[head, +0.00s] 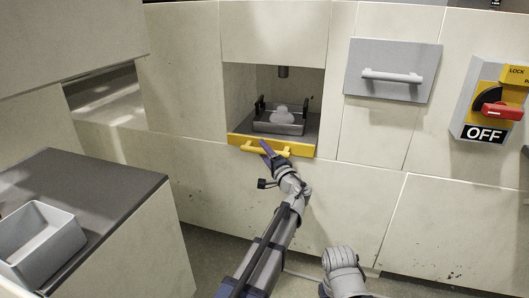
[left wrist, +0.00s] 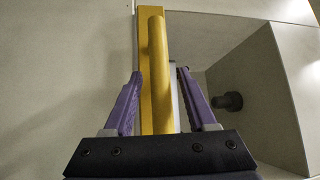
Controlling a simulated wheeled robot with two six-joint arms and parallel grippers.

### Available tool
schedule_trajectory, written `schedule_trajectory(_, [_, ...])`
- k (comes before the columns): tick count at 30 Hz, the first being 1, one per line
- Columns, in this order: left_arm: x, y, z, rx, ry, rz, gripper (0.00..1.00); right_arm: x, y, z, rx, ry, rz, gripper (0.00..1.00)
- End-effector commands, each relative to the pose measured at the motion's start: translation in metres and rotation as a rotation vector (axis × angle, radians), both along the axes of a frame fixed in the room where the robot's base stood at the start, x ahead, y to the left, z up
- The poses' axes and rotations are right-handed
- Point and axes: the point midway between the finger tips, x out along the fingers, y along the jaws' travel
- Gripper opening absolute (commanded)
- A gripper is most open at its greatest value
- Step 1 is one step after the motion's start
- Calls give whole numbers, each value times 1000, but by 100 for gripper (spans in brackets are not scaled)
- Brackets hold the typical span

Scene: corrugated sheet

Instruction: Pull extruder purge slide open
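The purge slide has a yellow front (head: 300,149) with a yellow bar handle (head: 252,149), at the bottom of a recess in the cream machine wall in the head view. A small grey tray (head: 290,128) holding a pale lump (head: 281,115) sits on the slide behind the front. My left gripper (head: 267,149) is at the handle. In the left wrist view its two purple fingers (left wrist: 160,80) stand apart, one on each side of the yellow handle bar (left wrist: 157,45), with visible gaps to it. My right gripper is not in view.
A dark nozzle (head: 283,71) hangs above the tray. A grey panel with a white handle (head: 392,76) and a red rotary switch marked OFF (head: 501,111) are to the right. A grey bin (head: 40,240) stands on a dark-topped cabinet (head: 115,185) at the left.

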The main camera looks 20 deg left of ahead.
Motion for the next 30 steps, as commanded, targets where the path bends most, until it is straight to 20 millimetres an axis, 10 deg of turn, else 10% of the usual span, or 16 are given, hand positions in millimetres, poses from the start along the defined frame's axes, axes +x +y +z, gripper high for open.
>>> schedule_trajectory(15, [0,0,0,0,0,0,0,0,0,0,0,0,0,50])
schedule_trajectory(30, [0,-1,0,-1,0,0,0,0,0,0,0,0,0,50])
